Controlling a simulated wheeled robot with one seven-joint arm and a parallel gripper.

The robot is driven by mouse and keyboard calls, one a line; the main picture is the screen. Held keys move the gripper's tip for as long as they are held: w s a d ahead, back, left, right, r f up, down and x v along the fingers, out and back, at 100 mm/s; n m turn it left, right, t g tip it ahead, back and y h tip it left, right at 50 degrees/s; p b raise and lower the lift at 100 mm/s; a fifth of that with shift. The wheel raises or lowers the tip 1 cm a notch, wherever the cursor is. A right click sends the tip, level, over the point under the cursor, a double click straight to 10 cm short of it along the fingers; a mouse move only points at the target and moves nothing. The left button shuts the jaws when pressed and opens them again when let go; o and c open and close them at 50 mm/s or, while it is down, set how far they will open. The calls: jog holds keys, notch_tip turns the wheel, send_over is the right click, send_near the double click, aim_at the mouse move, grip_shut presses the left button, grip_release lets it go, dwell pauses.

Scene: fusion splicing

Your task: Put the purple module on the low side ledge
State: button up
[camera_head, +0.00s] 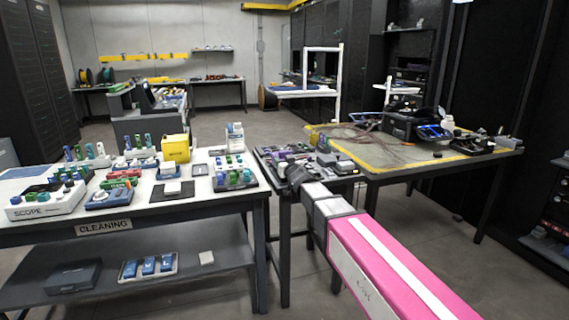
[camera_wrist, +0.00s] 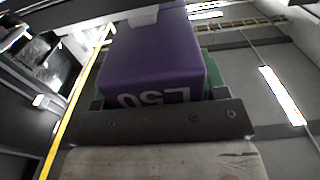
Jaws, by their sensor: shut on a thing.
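The purple module (camera_wrist: 155,62) fills the upper middle of the wrist view, with white "L50" lettering upside down on its near edge. My gripper (camera_wrist: 158,85) is shut on it, with a dark metal finger bar across its lower side. In the head view my gripper (camera_head: 290,170) reaches over a small dark side stand (camera_head: 309,183) between the two tables. The held module cannot be made out clearly there. This stand may be the low side ledge; I cannot tell for sure. Whether the module touches any surface is hidden.
Small devices crowd the stand's top. The white-topped cleaning table (camera_head: 215,197) at left holds several tools and a yellow box (camera_head: 176,148); its grey lower shelf (camera_head: 215,277) has free room. A yellow-edged worktable (camera_head: 385,166) stands at right. Floor between is clear.

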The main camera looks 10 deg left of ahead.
jog(key=shift+f, duration=0.55)
jog(key=o, duration=1)
jog(key=shift+o, duration=0.2)
jog(key=shift+r, duration=0.1)
jog(key=shift+r, duration=0.4)
jog(key=shift+s+d+r, duration=0.1)
jog(key=shift+s+r, duration=0.1)
jog(key=shift+s, duration=0.05)
jog(key=v, duration=1.1)
jog(key=shift+s, duration=0.25)
jog(key=shift+d+f, duration=0.15)
